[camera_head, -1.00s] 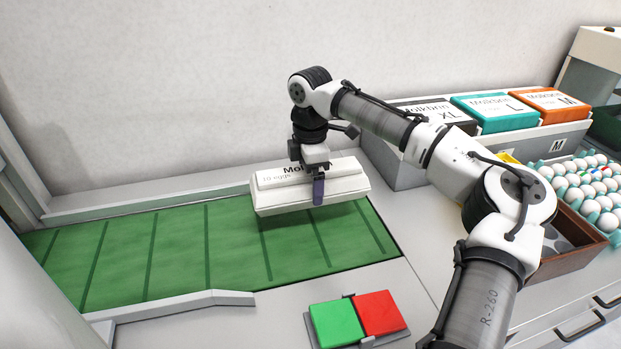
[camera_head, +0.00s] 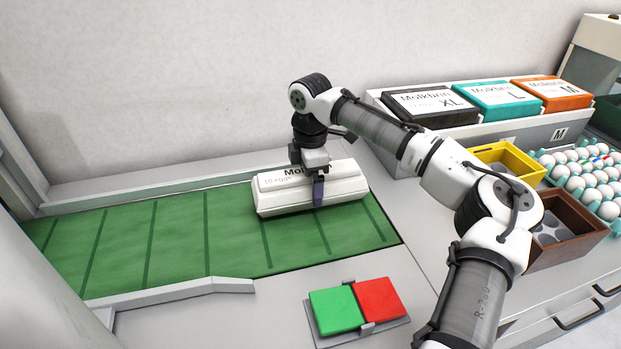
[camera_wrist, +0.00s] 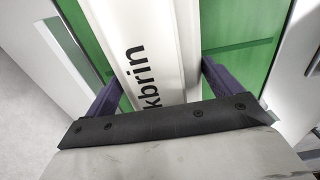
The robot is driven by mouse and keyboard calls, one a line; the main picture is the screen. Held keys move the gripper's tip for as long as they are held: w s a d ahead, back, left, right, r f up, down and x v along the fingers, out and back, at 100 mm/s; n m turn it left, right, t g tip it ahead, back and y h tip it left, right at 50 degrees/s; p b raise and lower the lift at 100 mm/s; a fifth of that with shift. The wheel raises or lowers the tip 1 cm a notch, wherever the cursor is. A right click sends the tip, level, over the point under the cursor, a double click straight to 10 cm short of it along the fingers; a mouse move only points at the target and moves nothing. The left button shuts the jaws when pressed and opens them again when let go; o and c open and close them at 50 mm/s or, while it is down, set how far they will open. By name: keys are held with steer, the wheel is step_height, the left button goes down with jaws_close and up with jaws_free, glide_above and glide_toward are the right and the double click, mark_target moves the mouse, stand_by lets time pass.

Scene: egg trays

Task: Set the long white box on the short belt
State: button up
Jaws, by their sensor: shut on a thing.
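The long white box (camera_head: 285,196) is an egg carton with dark lettering, at the right end of the green short belt (camera_head: 180,240). My gripper (camera_head: 318,190) is shut on the box from above, across its middle. In the wrist view the box (camera_wrist: 150,50) runs between the two dark fingers, with the green belt (camera_wrist: 228,60) below on both sides. The box lies level and very low over the belt. I cannot tell for sure whether its underside touches the belt.
A pad with a green button (camera_head: 336,311) and a red button (camera_head: 381,305) is in front of the belt. On the right are labelled cartons (camera_head: 430,105), a yellow bin (camera_head: 497,153), a brown box (camera_head: 570,245) and white eggs (camera_head: 590,180). The belt's left part is empty.

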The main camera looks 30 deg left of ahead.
steer(key=shift+f, duration=0.4)
stand_by(0.4)
steer(key=o, duration=1.2)
step_height(320, 180, up, 14)
steer(key=shift+f+b, duration=0.1)
steer(key=shift+b, duration=0.35)
